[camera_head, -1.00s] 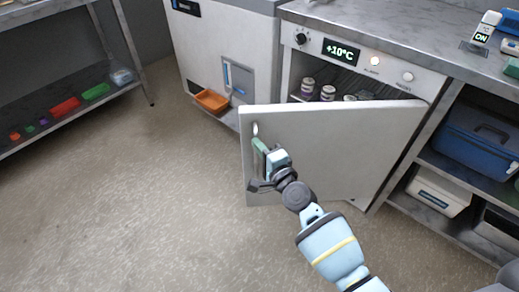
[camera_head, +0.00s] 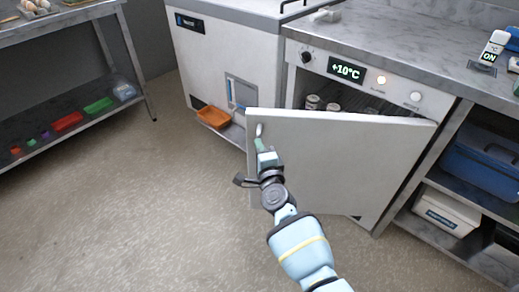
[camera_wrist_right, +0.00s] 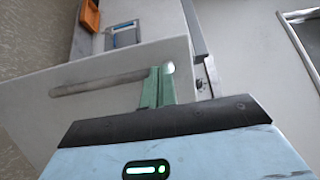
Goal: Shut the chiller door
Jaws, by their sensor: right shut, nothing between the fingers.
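The chiller door (camera_head: 335,165) is a pale panel, standing partly open in front of the chiller under the counter. The chiller's display (camera_head: 346,71) reads +10°C, and jars (camera_head: 313,102) show inside above the door's top edge. My right gripper (camera_head: 260,145) is at the door's left part, by the handle. In the right wrist view its green fingers (camera_wrist_right: 157,88) are together with nothing between them, close to the end of the bar handle (camera_wrist_right: 98,82). I cannot tell whether they touch the door. My left gripper is not in view.
A white cabinet with an orange tray (camera_head: 213,117) stands left of the chiller. Right of it, a shelf holds a blue case (camera_head: 482,160) and a white bin (camera_head: 446,210). A rack (camera_head: 75,125) stands at far left. The floor between is clear.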

